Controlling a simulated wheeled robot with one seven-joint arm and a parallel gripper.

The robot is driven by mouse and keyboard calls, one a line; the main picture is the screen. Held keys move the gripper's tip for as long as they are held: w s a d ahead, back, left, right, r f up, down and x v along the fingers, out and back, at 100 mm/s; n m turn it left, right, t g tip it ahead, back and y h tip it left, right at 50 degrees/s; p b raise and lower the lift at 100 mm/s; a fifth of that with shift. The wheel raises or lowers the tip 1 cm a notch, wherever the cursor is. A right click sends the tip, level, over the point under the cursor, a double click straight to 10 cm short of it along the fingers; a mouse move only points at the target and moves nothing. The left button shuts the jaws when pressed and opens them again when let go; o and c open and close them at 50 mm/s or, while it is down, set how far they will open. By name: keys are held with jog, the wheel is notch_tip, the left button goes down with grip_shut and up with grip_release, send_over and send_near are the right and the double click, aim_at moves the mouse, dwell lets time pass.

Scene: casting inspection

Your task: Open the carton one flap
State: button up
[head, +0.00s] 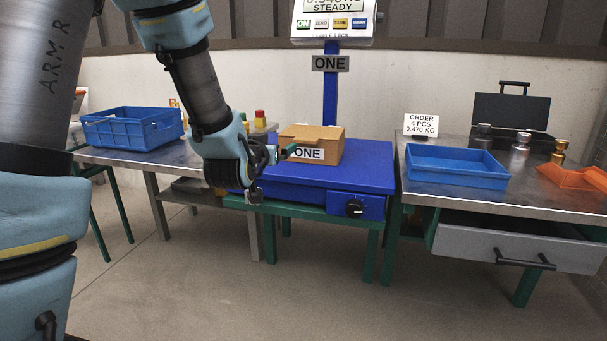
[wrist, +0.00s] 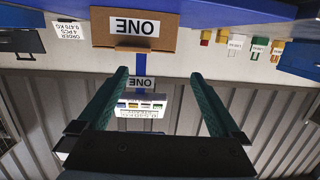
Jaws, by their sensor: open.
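The carton (head: 328,147) is a small brown box with a white "ONE" label. It sits upright on the blue scale platform (head: 340,178). Its top looks closed in the head view, though flap edges are too small to make out. In the wrist view, which is upside down, the carton (wrist: 187,34) shows its labelled front at the top. My gripper (head: 275,162) is in front of the carton at its left side, partly covering its front in the head view. In the wrist view my gripper (wrist: 159,76) has its two green fingers wide apart with nothing between them.
The scale display (head: 333,18) stands on a blue post behind the carton. A blue crate (head: 134,127) is on the left table. On the right table are a blue tray (head: 456,167), metal weights, an orange bin (head: 572,177) and a black case. A grey drawer (head: 510,246) juts out below.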

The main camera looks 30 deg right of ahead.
jog(key=h+b, duration=0.2)
jog(key=b, duration=0.1)
send_near(305, 142)
jog(key=shift+m+t, duration=0.4)
jog(key=x, duration=0.3)
jog(key=b+x, duration=0.1)
jog(key=x, duration=0.5)
jog(key=shift+w+d+f+b, duration=0.2)
jog(key=shift+d+f+b, duration=0.05)
jog(key=shift+b, duration=0.1)
grip_shut()
